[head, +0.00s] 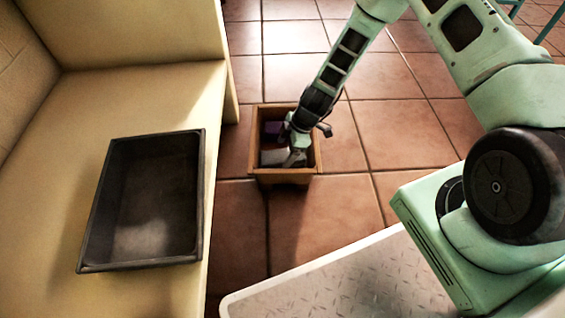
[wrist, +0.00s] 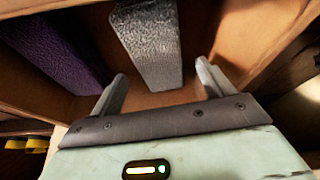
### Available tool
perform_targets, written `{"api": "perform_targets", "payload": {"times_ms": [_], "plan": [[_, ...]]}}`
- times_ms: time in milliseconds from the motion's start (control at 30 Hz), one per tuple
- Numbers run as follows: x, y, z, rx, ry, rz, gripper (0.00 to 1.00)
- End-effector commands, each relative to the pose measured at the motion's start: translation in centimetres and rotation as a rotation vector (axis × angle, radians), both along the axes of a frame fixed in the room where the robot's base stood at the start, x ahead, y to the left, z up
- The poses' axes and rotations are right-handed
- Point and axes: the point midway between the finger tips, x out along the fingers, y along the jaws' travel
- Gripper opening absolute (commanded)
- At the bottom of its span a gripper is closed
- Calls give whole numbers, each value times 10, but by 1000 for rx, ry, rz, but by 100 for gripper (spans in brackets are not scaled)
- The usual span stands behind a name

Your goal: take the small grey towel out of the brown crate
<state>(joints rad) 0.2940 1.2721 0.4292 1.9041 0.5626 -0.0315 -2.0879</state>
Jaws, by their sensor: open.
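The brown crate (head: 284,176) stands on the tiled floor in the head view, to the right of the counter; its inner wall (wrist: 235,40) fills much of the wrist view. The small grey towel (wrist: 150,45) lies inside it, a folded textured block, and shows as a pale patch in the head view (head: 272,158). My gripper (wrist: 162,88) reaches down into the crate. Its two fingers are apart, with the near end of the towel between and just beyond them. I cannot tell whether either finger touches the towel.
A purple cloth (wrist: 50,45) lies in the crate left of the towel, also visible in the head view (head: 273,128). A black tray (head: 150,205) sits empty on the beige counter (head: 120,95). Open tiled floor (head: 400,130) lies right of the crate.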

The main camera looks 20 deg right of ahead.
Motion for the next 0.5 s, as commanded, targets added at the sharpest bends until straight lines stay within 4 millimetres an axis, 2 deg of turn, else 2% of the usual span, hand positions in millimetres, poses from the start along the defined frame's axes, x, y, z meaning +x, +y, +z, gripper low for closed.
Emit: {"api": "perform_targets", "payload": {"times_ms": [33,200,333,500], "plan": [[0,1,-14,0,2,-1,80],[0,6,-33,0,1,-1,80],[1,10,-41,0,1,0,80],[1,11,-41,0,1,0,80]]}}
